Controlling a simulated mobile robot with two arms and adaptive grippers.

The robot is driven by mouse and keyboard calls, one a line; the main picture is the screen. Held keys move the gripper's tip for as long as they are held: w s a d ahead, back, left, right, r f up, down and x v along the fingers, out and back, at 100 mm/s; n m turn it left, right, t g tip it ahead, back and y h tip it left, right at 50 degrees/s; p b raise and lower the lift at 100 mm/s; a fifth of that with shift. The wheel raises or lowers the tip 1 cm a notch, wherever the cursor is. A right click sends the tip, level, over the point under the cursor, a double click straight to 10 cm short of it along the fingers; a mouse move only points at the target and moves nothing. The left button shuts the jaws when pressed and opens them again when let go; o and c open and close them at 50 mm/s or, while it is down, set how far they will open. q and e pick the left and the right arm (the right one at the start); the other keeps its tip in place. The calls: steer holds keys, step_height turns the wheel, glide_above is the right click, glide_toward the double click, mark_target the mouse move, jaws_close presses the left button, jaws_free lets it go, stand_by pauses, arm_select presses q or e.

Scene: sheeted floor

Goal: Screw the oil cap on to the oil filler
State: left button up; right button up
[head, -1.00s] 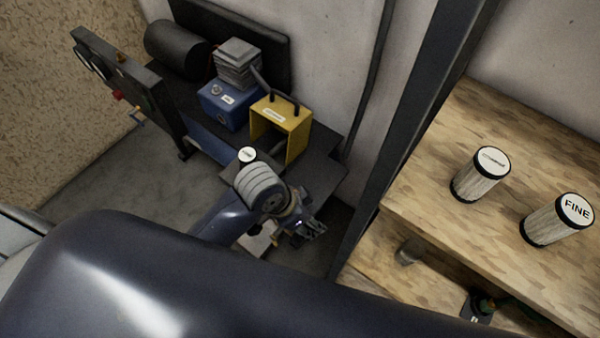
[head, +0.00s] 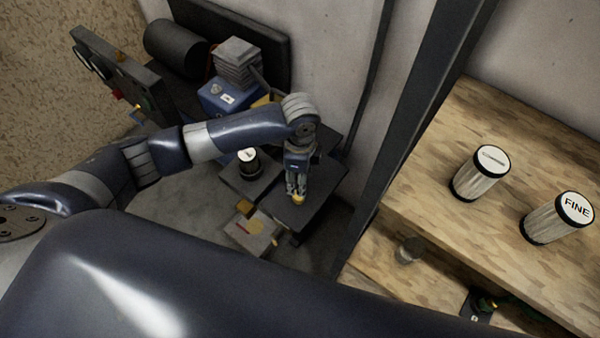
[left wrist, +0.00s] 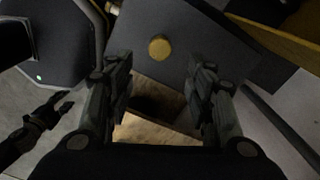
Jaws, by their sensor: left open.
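A round yellow cap (left wrist: 159,47), which looks like the oil cap, lies on a flat dark platform (left wrist: 190,25). In the head view the cap (head: 298,200) shows as a small yellow spot at the fingertips of my left gripper (head: 296,191). In the left wrist view the left gripper (left wrist: 162,75) is open, its fingers apart and empty, with the cap beyond the gap between them. I cannot make out the oil filler for certain.
A black cylinder with a white top (head: 249,158) stands left of my left gripper. A blue box (head: 222,98) and a partly covered yellow frame (head: 262,101) are behind. A wooden shelf (head: 440,190) on the right holds two filters (head: 480,173). A low box (head: 255,232) stands nearby.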

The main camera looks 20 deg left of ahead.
arm_select(q)
step_height(320, 180, down, 9)
steer(key=shift+f, duration=0.15)
stand_by(0.4)
steer(key=c, duration=1.1)
steer(key=shift+r+p, duration=1.05)
steer(key=shift+r, duration=0.15)
steer(key=shift+r+p, duration=3.15)
steer(key=shift+p, duration=0.4)
